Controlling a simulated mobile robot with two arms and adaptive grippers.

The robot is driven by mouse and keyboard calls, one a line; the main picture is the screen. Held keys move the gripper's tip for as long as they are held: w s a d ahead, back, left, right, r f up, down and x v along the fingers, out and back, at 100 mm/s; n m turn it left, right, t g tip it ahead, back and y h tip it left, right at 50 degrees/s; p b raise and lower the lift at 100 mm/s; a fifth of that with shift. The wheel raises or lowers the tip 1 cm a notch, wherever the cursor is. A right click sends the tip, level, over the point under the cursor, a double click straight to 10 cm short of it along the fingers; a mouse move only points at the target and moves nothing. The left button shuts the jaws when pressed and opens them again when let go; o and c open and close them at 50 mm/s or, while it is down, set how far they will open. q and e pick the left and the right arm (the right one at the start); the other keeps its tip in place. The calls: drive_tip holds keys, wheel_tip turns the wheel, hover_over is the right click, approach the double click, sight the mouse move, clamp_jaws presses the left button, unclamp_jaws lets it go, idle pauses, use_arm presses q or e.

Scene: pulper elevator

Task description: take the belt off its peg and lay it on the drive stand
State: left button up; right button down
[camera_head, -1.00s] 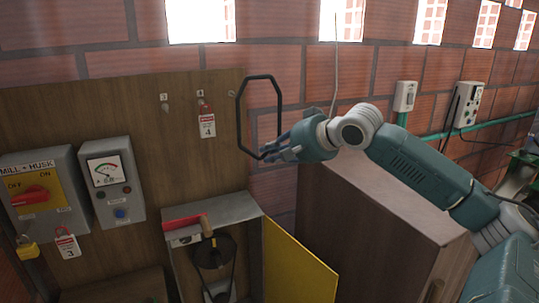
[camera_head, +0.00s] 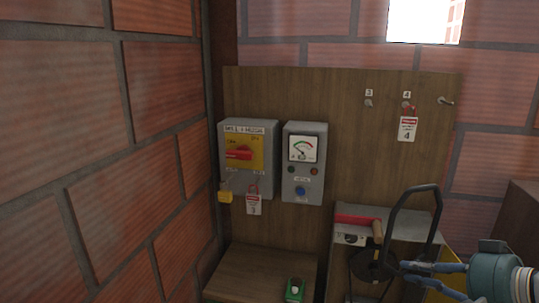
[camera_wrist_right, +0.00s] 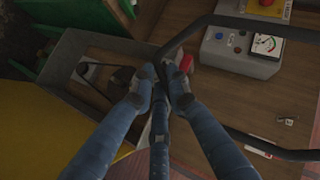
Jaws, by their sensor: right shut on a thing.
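The belt is a black, stiff-looking loop (camera_head: 418,187); it also shows in the right wrist view (camera_wrist_right: 260,27). My right gripper (camera_head: 405,271) is shut on its lower part and holds it upright in front of the open grey box. In the right wrist view the blue fingers (camera_wrist_right: 160,75) close on the black strand. The peg (camera_head: 445,100) at the board's upper right is bare. A low wooden stand (camera_head: 250,268) at the board's foot carries a small green item (camera_head: 294,290); I cannot tell if it is the drive stand. My left gripper is out of view.
The open grey box (camera_head: 405,220) with a pulley, wooden handle and yellow door (camera_head: 449,263) is behind the belt. A switch box (camera_head: 248,185) and meter box (camera_head: 303,180) stick out from the board. A brick wall (camera_head: 110,170) closes the left side.

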use_arm(q)
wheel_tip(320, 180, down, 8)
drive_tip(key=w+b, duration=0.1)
drive_tip(key=b, duration=0.5)
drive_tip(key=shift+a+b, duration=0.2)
drive_tip(key=shift+b, duration=0.15)
use_arm(e)
drive_tip(key=s+a+f+n+g+y, duration=0.3)
drive_tip(key=s+a+f+n, duration=0.1)
drive_tip(key=s+a+f, duration=0.8)
drive_tip(key=shift+s+a+f+n+y, duration=0.35)
drive_tip(key=shift+s+f, duration=0.2)
drive_tip(key=shift+f, duration=0.25)
drive_tip(key=shift+d, duration=0.1)
